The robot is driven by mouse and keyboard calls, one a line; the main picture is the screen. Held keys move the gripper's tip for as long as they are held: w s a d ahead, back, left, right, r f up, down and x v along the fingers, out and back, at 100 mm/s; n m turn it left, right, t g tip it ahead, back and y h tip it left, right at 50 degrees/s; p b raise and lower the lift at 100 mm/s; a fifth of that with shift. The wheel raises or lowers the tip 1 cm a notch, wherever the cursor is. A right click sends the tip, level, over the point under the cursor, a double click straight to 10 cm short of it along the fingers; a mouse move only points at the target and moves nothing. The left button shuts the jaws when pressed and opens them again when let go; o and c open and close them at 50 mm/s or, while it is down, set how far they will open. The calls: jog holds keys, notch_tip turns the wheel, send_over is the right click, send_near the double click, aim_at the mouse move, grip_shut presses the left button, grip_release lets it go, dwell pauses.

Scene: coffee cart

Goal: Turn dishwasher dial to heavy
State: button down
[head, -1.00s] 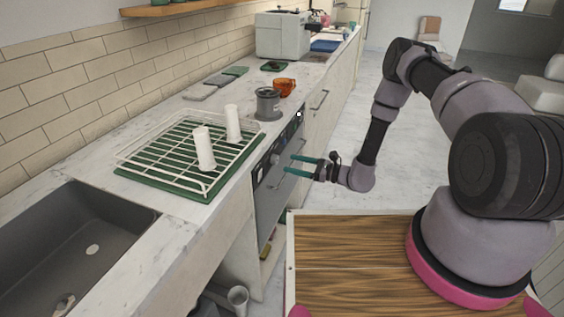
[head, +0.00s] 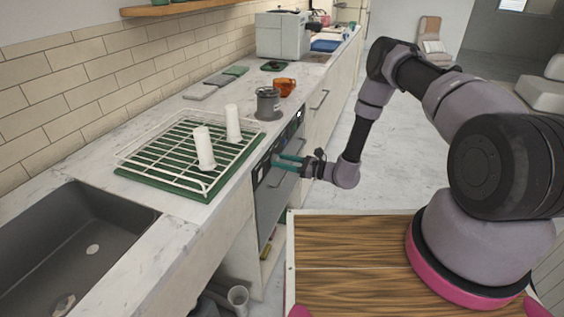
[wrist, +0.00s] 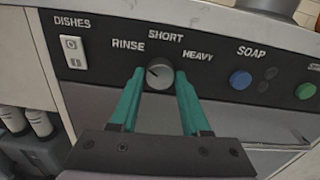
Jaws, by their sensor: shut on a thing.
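The dishwasher (head: 270,205) is built in under the counter, with a dark control panel along its top. In the wrist view its round grey dial (wrist: 160,77) sits below the labels RINSE, SHORT and HEAVY. The dial's dark pointer mark points up and left, toward RINSE. HEAVY (wrist: 198,54) is printed to the right of the dial. My gripper (wrist: 160,73) has its two green fingers on either side of the dial, shut on it. In the head view my gripper (head: 276,161) reaches the panel from the right, and the dial is hidden.
A white switch (wrist: 73,51) lies left of the dial; a blue SOAP button (wrist: 240,79) and a green button (wrist: 305,91) lie right. Above, the counter holds a dish rack (head: 150,165), a grey canister (head: 268,104) and an orange cup (head: 284,87). Floor right of the counter is open.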

jog(key=shift+m, duration=0.3)
jog(key=m, duration=0.5)
jog(key=shift+m, duration=0.3)
jog(key=m, duration=1.1)
jog(key=shift+m, duration=0.3)
jog(key=m, duration=0.6)
jog(key=shift+d, duration=0.1)
jog(key=shift+c, duration=1.9)
grip_release()
